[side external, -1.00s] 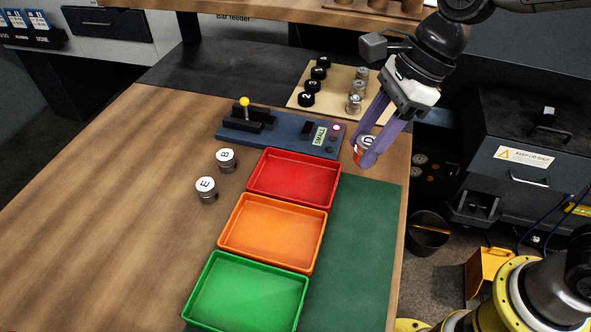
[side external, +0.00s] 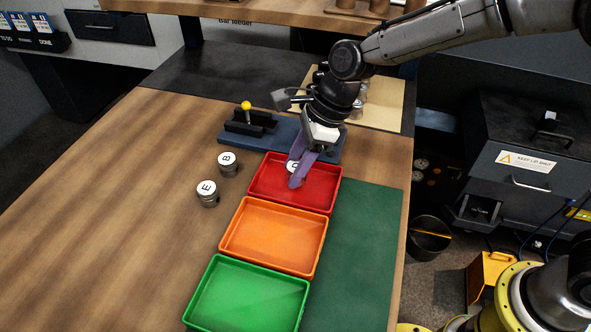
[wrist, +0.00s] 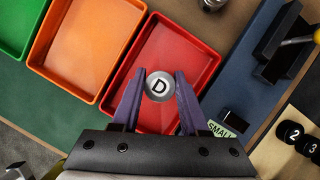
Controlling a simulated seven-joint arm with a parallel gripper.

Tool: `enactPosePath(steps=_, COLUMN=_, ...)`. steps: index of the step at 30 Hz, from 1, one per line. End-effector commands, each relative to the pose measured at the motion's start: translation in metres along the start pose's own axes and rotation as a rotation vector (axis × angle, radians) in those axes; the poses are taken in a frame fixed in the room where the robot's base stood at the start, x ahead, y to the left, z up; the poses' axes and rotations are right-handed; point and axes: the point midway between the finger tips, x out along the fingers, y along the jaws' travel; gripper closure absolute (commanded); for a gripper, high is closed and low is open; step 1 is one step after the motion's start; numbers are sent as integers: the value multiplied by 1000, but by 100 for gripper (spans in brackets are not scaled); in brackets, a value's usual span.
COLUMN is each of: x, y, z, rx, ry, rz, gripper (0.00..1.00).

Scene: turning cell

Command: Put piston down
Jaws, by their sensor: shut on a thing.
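The piston marked D (wrist: 160,86) is held between the two purple fingers of my gripper (wrist: 157,90) in the wrist view. In the side external view my gripper (side external: 298,172) is over the red tray (side external: 266,188), and the piston's white top (side external: 291,166) shows partly behind the fingers. I cannot tell whether the piston touches the tray floor. The rest of the red tray looks empty.
An empty orange tray (side external: 262,243) and an empty green tray (side external: 222,306) line up in front of the red one. Pistons B (side external: 228,163) and E (side external: 208,193) stand on the wood to the left. A blue fixture (side external: 233,137) with a yellow-knobbed lever is behind the red tray.

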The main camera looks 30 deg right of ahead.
Motion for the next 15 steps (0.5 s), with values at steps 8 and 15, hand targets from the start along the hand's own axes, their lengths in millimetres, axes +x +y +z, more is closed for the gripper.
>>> enactPosePath(steps=8, x=14, y=0, z=-6, rx=0, ry=-1, rz=-2, gripper=100)
enactPosePath(steps=15, x=17, y=0, z=-8, rx=0, ry=-1, rz=-1, gripper=100)
